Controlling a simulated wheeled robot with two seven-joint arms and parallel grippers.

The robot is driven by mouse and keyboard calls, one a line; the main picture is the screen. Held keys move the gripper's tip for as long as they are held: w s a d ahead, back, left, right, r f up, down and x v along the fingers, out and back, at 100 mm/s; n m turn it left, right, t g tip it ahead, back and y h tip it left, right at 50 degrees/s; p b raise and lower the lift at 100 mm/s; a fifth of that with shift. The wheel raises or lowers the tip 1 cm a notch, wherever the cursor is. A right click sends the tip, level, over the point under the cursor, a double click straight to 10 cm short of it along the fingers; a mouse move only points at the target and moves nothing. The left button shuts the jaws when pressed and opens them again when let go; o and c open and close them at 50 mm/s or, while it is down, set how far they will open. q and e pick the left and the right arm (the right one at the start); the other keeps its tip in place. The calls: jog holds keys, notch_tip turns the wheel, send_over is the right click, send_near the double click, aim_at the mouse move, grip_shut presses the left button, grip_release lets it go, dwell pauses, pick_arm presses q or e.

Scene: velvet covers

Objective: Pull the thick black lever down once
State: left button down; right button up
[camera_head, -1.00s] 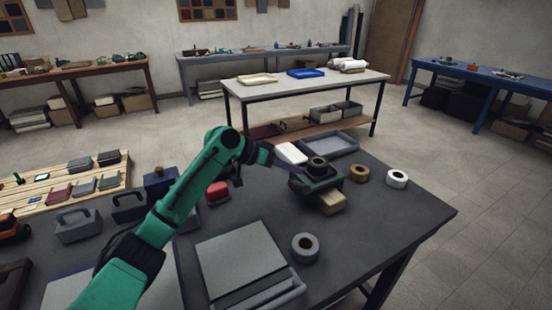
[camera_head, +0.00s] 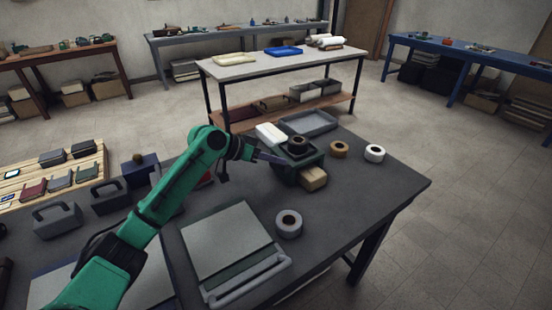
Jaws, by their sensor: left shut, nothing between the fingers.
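I cannot make out a thick black lever for certain. A dark green box-shaped device (camera_head: 311,164) stands on the dark table, with a black ring (camera_head: 298,141) on top and a tan block (camera_head: 313,180) at its front. My left gripper (camera_head: 274,158) reaches in from the left at the device's left side. Its dark fingers are shut and hold nothing. I cannot tell whether they touch the device. My right gripper is not in view.
A grey flat case (camera_head: 225,240) and a grey roll (camera_head: 289,224) lie nearer on the table (camera_head: 350,215). A tan roll (camera_head: 339,149) and a white roll (camera_head: 375,153) lie to the right. A white block (camera_head: 270,134) and a grey tray (camera_head: 308,122) lie behind.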

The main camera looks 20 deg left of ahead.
pick_arm(q)
jog(key=shift+d, duration=0.1)
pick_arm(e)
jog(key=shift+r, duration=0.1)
pick_arm(q)
jog(key=shift+s+d+f+m+t+y+p, duration=0.35)
jog(key=shift+s+f+m+t+y+p, duration=0.05)
jog(key=shift+f+m+y, duration=0.2)
jog(key=shift+s+d+f+m+t+y+p, duration=0.15)
jog(key=shift+d+f+m+t+y+p, duration=0.1)
jog(key=shift+f+m+y, duration=0.1)
jog(key=shift+s+d+f+m+t+y+p, duration=0.1)
jog(key=shift+s+f+m+t+y+p, duration=0.05)
jog(key=shift+f+m+t+y, duration=0.15)
jog(key=shift+s+d+f, duration=0.1)
jog(key=shift+f, duration=0.35)
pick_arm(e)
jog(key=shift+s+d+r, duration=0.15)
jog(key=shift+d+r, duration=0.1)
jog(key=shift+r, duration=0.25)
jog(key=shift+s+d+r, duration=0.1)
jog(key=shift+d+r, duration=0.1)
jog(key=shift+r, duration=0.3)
pick_arm(q)
jog(key=shift+p, duration=0.3)
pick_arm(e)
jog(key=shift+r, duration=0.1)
